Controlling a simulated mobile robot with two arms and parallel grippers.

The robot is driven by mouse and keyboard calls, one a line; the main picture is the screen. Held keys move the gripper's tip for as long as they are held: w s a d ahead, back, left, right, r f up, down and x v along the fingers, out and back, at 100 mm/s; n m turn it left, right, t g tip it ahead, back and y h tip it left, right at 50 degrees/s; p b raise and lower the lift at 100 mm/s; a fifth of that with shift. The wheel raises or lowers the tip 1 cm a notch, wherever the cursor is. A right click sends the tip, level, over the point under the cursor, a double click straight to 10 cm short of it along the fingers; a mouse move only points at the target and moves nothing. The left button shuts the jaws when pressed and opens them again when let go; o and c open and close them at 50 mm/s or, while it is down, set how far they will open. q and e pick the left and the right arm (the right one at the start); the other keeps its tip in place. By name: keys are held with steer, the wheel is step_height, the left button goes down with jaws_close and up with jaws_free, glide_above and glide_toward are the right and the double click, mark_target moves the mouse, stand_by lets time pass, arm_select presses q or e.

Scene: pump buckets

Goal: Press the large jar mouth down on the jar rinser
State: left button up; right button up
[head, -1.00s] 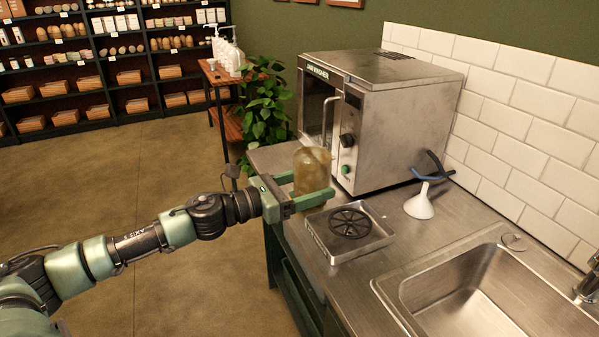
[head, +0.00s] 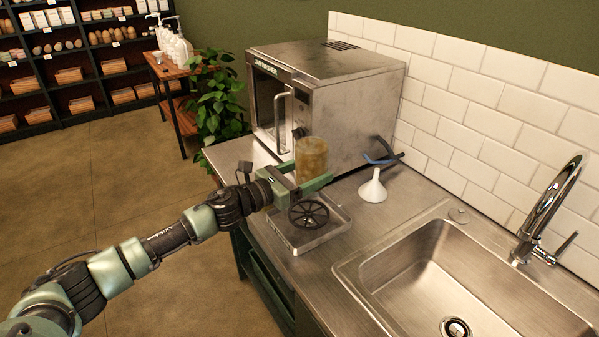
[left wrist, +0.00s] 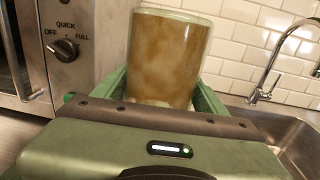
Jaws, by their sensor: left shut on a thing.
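The large jar (head: 311,157) is glass with a cloudy brown film. Its wide, flat end points up, and its lower end is hidden behind the gripper. My left gripper (head: 308,180) is shut around the jar, one green finger on each side. The jar fills the upper middle of the left wrist view (left wrist: 168,55), between the fingers. The jar rinser (head: 284,236) is a square steel tray with a round black spoked grate. The jar appears above its back part; I cannot tell the gap. My right gripper is not in view.
A steel jar washer (head: 340,85) stands close behind the jar. A tiled wall (head: 470,90) backs the counter.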

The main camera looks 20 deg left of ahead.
arm_select(q)
step_height(320, 180, down, 8)
steer(key=b, duration=0.6)
steer(key=shift+s+a+f, duration=0.1)
steer(key=shift+a+f, duration=0.05)
steer(key=shift+f, duration=0.05)
steer(key=o, duration=0.9)
steer(key=c, duration=0.8)
